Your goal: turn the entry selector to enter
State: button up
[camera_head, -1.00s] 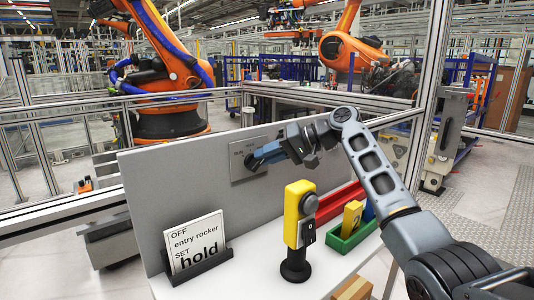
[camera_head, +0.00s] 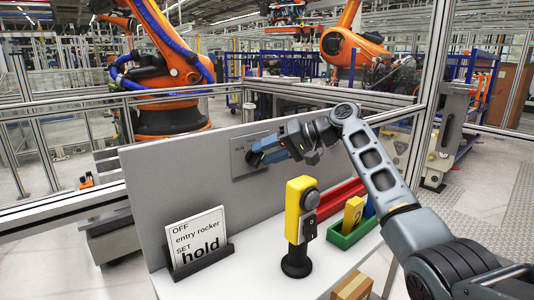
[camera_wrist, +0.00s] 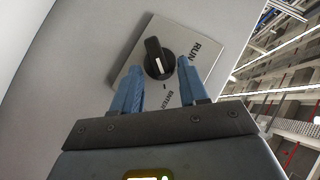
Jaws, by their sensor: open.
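The entry selector is a black knob (camera_wrist: 157,58) with a white pointer line, on a grey plate (camera_wrist: 178,45) lettered RUN and ENTER. In the wrist view the pointer's white line faces the lower part of the plate, near a small tick. My gripper (camera_wrist: 159,68) is open, its blue fingers left and right of the knob, with a gap visible on the left; contact on the right is unclear.
A sign (camera_head: 197,238) reading "OFF entry rocker SET hold" stands at the left. A yellow switch post (camera_head: 296,212) stands on the white table in front of the panel. Green (camera_head: 340,240) and red (camera_head: 341,198) bins are to its right, below my arm.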

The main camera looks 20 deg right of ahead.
jog(key=b+v, duration=0.1)
jog(key=v, duration=0.6)
jog(key=shift+s+d, duration=0.2)
jog(key=shift+r, duration=0.15)
jog(key=shift+c, duration=0.3)
jog(key=a+r+n+g+h, duration=0.1)
jog(key=a+r, duration=0.1)
jog(key=a, duration=0.1)
jog(key=a+r+n+g+h+b, duration=0.1)
jog(key=a+h, duration=0.1)
jog(key=a, duration=0.2)
jog(key=a+r+n+h, duration=0.1)
jog(key=a+r+h, duration=0.1)
jog(key=a, duration=0.1)
jog(key=shift+w+a+r+g+b, duration=0.15)
jog(key=shift+a+r+g+b, duration=0.1)
jog(key=shift+r+g+b, duration=0.15)
grip_shut()
jog(key=s+a+r+n+h+b, duration=0.1)
jog(key=a+r+h, duration=0.2)
jog(key=r+h, duration=0.3)
jog(key=h+p, duration=0.2)
send_over(255, 163)
jog(key=shift+w+f, duration=0.1)
jog(key=shift+f, duration=5.9)
